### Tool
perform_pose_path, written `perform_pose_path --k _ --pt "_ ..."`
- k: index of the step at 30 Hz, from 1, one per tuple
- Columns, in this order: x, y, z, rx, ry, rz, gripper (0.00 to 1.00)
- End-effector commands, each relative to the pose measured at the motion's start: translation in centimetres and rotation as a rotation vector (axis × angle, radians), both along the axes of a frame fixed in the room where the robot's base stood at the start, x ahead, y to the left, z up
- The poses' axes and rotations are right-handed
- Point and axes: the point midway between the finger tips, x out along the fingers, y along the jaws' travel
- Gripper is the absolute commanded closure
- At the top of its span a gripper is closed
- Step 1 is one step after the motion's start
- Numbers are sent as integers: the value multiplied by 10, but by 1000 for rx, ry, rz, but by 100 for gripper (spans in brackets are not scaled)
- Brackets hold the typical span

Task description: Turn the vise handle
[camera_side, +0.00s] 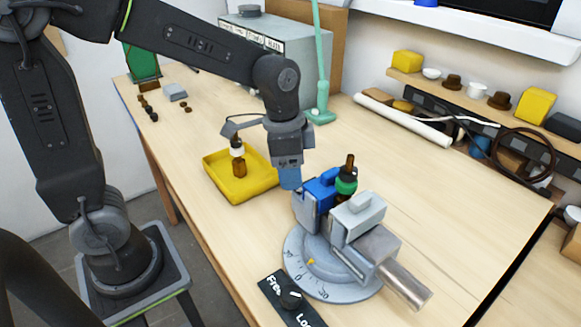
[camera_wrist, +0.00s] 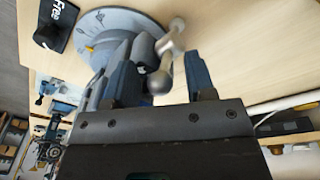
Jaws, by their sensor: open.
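The vise stands on a round grey dial base (camera_side: 303,270) with a blue jaw (camera_side: 322,188) and a grey jaw (camera_side: 358,215). A brown part with a green ring (camera_side: 346,187) stands upright between the jaws. My gripper (camera_side: 290,183) points down just left of the blue jaw. In the wrist view its blue fingers (camera_wrist: 162,78) are apart, with the handle appearing between them. I cannot tell whether they touch it.
A yellow tray (camera_side: 217,177) holding a brown part with a white ring lies left of the vise. A dark Free/Lock plate with a knob (camera_side: 290,299) lies before the dial. A teal lamp stand (camera_side: 321,115) is behind.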

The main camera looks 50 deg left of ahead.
Motion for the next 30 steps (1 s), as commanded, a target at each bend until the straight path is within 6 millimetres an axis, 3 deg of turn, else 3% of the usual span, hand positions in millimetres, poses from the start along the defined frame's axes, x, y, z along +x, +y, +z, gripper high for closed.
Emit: perform_pose_path --k 8,21,30 --pt "0 1 8 0 -1 0 50" --pt "-5 11 97 0 -5 2 50" --pt "-8 14 134 1 -1 0 50"
